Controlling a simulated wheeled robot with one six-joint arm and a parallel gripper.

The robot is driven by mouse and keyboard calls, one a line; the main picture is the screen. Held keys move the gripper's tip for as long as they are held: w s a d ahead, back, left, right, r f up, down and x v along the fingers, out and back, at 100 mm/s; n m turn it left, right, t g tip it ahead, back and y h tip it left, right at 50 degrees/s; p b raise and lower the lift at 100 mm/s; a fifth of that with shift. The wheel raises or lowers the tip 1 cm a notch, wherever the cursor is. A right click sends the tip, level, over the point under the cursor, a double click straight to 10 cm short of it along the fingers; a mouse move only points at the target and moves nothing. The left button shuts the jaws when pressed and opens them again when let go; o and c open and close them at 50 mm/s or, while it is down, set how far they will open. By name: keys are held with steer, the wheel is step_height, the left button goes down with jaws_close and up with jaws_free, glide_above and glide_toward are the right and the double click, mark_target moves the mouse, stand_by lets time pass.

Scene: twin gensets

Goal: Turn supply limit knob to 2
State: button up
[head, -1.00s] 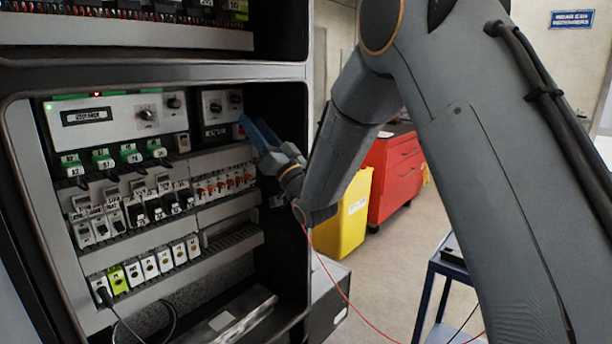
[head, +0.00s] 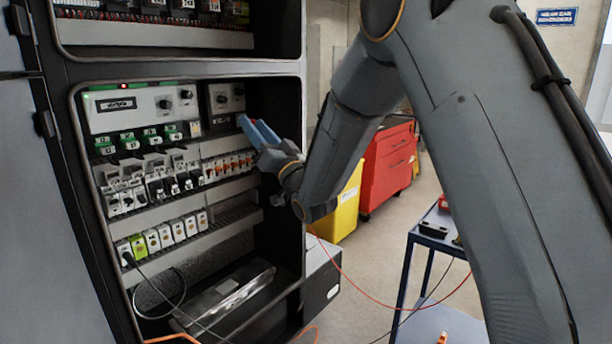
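Two panels with dark round knobs sit at the top of the open cabinet's lower bay. The white panel (head: 134,108) has a dark display and two knobs, a lower-left knob (head: 164,104) and an upper-right knob (head: 185,94). The dark-framed panel (head: 226,97) to its right also has two knobs, a left knob (head: 221,99) and a right knob (head: 238,90). Labels and dial numbers are too small to read, so I cannot tell which is the supply limit knob. My gripper (head: 250,125) has blue fingers just below the dark-framed panel. A small red patch shows between them; its nature is unclear.
Rows of breakers (head: 150,185) and sockets (head: 165,237) fill the bay below. The cabinet's right frame edge (head: 303,100) is close to my arm. A yellow bin (head: 346,205), a red tool cabinet (head: 388,165) and a blue trolley (head: 432,240) stand to the right.

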steer(key=w+d+f+m+g+h, duration=0.2)
steer(key=d+f+h, duration=0.6)
steer(key=d+f, duration=0.2)
steer(key=s+d+f+m+g+h, duration=0.1)
steer(key=s+d+f+g+h, duration=0.5)
steer(key=d+f, duration=0.4)
steer(key=s+d+f+g, duration=0.3)
steer(key=s+d, duration=0.1)
steer(key=s, duration=0.7)
steer(key=s+d+f+g+h, duration=0.1)
steer(key=s+d+f+g, duration=0.2)
steer(key=s, duration=0.8)
steer(key=s+d+f+g, duration=0.3)
steer(key=s+d+g, duration=0.1)
steer(key=s, duration=0.7)
steer(key=shift+d+f+m+h, duration=0.3)
steer(key=shift+f+m+h, duration=0.1)
steer(key=shift+w, duration=0.1)
